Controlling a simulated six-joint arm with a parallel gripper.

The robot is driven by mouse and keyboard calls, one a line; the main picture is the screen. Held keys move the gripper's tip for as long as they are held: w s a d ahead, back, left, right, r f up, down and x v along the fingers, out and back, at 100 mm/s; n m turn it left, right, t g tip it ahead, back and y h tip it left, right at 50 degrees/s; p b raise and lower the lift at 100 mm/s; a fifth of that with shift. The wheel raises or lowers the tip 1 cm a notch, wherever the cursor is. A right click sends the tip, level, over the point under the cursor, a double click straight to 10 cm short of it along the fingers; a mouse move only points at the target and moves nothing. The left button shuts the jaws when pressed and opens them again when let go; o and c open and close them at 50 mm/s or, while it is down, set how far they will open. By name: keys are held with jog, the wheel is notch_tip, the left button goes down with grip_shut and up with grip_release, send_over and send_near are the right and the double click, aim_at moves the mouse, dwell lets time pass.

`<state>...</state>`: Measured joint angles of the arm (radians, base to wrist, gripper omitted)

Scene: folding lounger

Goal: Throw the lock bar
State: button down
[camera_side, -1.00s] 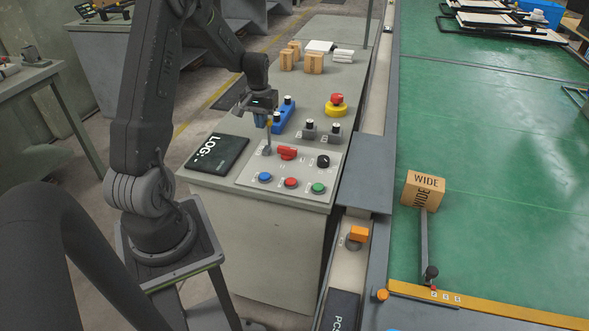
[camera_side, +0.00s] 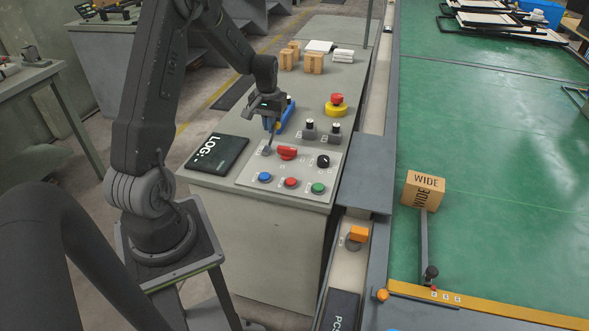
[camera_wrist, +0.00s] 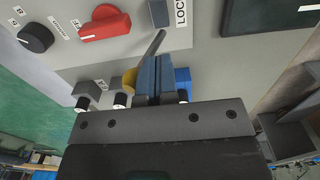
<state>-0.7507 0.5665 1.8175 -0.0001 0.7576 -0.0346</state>
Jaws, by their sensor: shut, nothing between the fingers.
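The lock bar is a thin grey lever (camera_side: 267,147) on the left of the light control panel (camera_side: 246,179). In the wrist view the lever (camera_wrist: 153,46) rises at a slant from a dark base (camera_wrist: 158,13) beside a label starting "LOC". My gripper (camera_side: 270,126) is over the panel's upper left, by the lever's free end. In the wrist view its blue fingers (camera_wrist: 155,62) are shut together with nothing between them. The lever's end lies close at the fingertips; I cannot tell whether they touch.
A red switch (camera_side: 287,153), a black knob (camera_side: 323,160) and blue, red and green buttons (camera_side: 291,182) share the panel. A blue block (camera_side: 287,112), small grey boxes and a yellow-and-red emergency stop (camera_side: 336,105) stand behind. A black log board (camera_side: 217,152) lies left.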

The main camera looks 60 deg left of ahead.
jog(key=shift+w+d, duration=0.1)
jog(key=shift+w+d+f, duration=0.6)
jog(key=shift+w+d, duration=0.05)
jog(key=shift+s+a+r, duration=0.15)
jog(key=shift+r, duration=1.2)
jog(key=shift+s+a+r, duration=0.1)
jog(key=shift+r, duration=1.25)
jog(key=shift+s+a+r, duration=0.15)
jog(key=shift+r, duration=1.2)
jog(key=s+d+r+m+t, duration=0.15)
jog(key=d+r, duration=0.25)
jog(key=d, duration=0.4)
jog(key=s+d+r+m+t+y, duration=0.1)
jog(key=s+d+r+m, duration=0.2)
jog(key=d+r, duration=0.35)
jog(key=s+d+r+m+t, duration=0.1)
jog(key=s+d+r+m, duration=0.15)
jog(key=d, duration=0.65)
jog(key=s+d+m+t+h, duration=0.1)
jog(key=s+d+m+t, duration=0.1)
jog(key=s+d, duration=0.5)
jog(key=shift+s+r, duration=0.15)
jog(key=shift+s, duration=0.65)
